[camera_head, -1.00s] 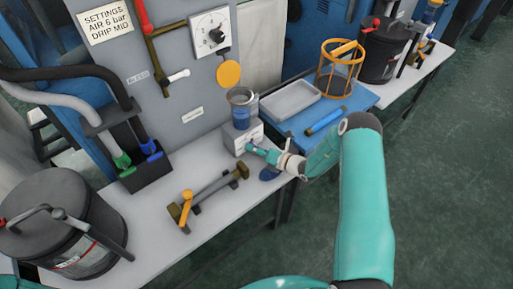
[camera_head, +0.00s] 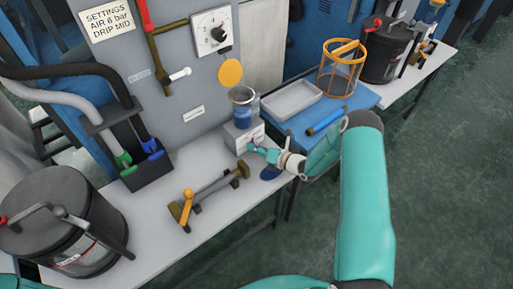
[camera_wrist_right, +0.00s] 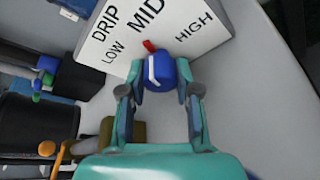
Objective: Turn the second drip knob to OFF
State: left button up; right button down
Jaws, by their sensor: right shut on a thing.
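The blue drip knob (camera_wrist_right: 160,72) has a white line and a red tip, and sits at the front of a white box (camera_wrist_right: 205,35) marked DRIP, LOW, MID and HIGH. The red tip points near MID, slightly toward LOW. No OFF mark shows. My right gripper (camera_wrist_right: 160,88) is shut on the knob, one finger on each side. In the head view my right gripper (camera_head: 256,150) reaches the front of the box (camera_head: 238,138), under a jar of blue liquid (camera_head: 243,112), and the knob is hidden there. My left gripper is not in view.
A brass-coloured fitting with an orange handle (camera_head: 186,207) lies on the bench (camera_head: 165,232) left of my right gripper. A dark blue thing (camera_head: 271,173) lies just beneath the gripper. A white tray (camera_head: 291,100) and an orange wire basket (camera_head: 340,68) stand to the right.

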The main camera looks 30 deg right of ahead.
jog(key=shift+f+n+h+b, duration=0.2)
jog(key=shift+n+h+b, duration=0.4)
jog(key=shift+n, duration=0.4)
jog(key=n+h+b, duration=0.1)
jog(key=n, duration=0.1)
jog(key=shift+s+f+n+g+h, duration=0.1)
jog(key=shift+n+g+h, duration=0.2)
jog(key=shift+h, duration=0.1)
jog(key=n+h+b, duration=0.1)
jog(key=n+b, duration=0.2)
jog(key=shift+h, duration=0.4)
jog(key=shift+n+h, duration=0.4)
jog(key=shift+n, duration=0.3)
jog(key=shift+n+h, duration=0.4)
jog(key=shift+n, duration=0.3)
jog(key=n+p, duration=0.1)
jog(key=p, duration=0.2)
jog(key=n+t+h+p, duration=0.1)
jog(key=n+p, duration=0.1)
jog(key=p, duration=0.1)
jog(key=shift+s+d+r+t+p, duration=0.1)
jog(key=shift+r+t+p, duration=0.2)
jog(key=shift+p, duration=0.05)
jog(key=shift+f+n+t+h+p, duration=0.25)
jog(key=shift+n+t+h+p, duration=0.25)
jog(key=shift+n+p, duration=0.7)
